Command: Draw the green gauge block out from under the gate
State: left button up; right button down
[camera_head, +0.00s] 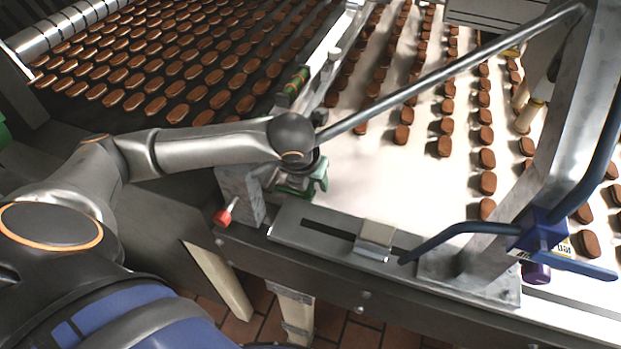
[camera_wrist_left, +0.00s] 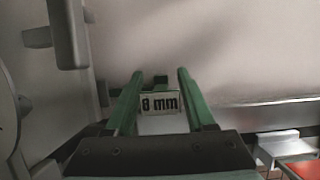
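My left gripper (camera_head: 305,185) reaches down at the near left edge of the white belt. The left wrist view shows its two long green fingers (camera_wrist_left: 162,85) set apart. A small block with a white "8 mm" label (camera_wrist_left: 160,104) stands between them, with a bit of green behind the label. It fits closely between the fingers, but I cannot tell whether both touch it. In the head view the gripper hides the block. I cannot clearly make out the gate edge or whether the block is under it. My right gripper is not in view.
A slotted metal plate (camera_head: 290,232) with a bright metal block (camera_head: 375,240) lies right of the gripper. A red knob (camera_head: 223,216) is on its left. A long bar (camera_head: 450,75) crosses above the belt. Blue levers (camera_head: 540,230) stand at right. Chocolate-topped biscuits (camera_head: 487,158) line the belt.

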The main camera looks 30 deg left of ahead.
pick_arm(q)
grip_shut()
dwell(0.3)
jog(key=shift+d, duration=0.1)
jog(key=shift+w+d+r+p, duration=0.1)
jog(key=shift+w+d+p, duration=0.2)
jog(key=shift+d+p, duration=0.55)
jog(key=shift+w+d+p, duration=0.25)
jog(key=shift+d+p, duration=0.2)
jog(key=shift+d, duration=0.8)
jog(key=shift+w+d+p, duration=0.15)
jog(key=shift+d, duration=0.45)
jog(key=shift+w+d+p, duration=0.15)
jog(key=shift+d, duration=0.45)
notch_tip(320, 180, up, 7)
jog(key=d, duration=0.2)
jog(key=shift+w, duration=0.25)
